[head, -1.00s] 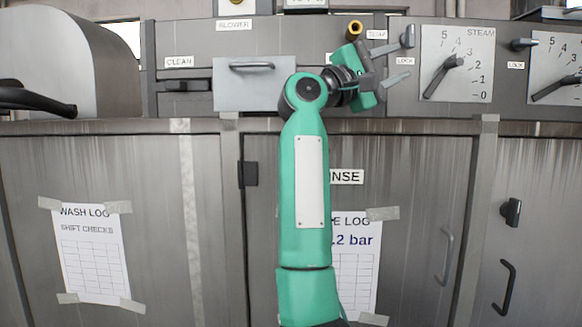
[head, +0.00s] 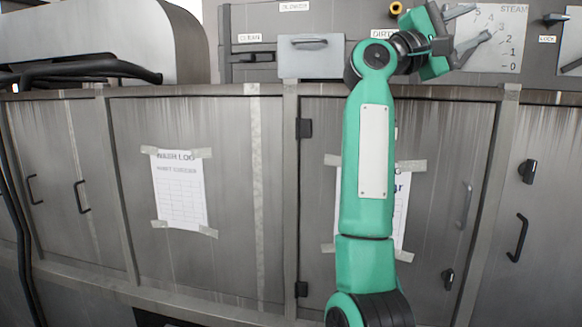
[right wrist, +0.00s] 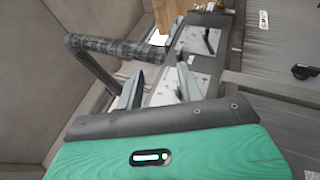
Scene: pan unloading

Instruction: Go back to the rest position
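My right arm rises through the middle of the head view. Its green and dark gripper (head: 462,30) is at the upper right, in front of the panel beside the steam dial (head: 510,52). In the right wrist view two grey fingers (right wrist: 158,90) stand apart with nothing held between them. I cannot tell from the head view how far the fingers are from the dial. My left gripper is in neither view.
A grey machine front fills the view, with a light drawer (head: 311,60), a wash log sheet (head: 180,190) and black door handles (head: 518,237). A rounded metal housing (head: 100,35) with a dark bar stands at the upper left.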

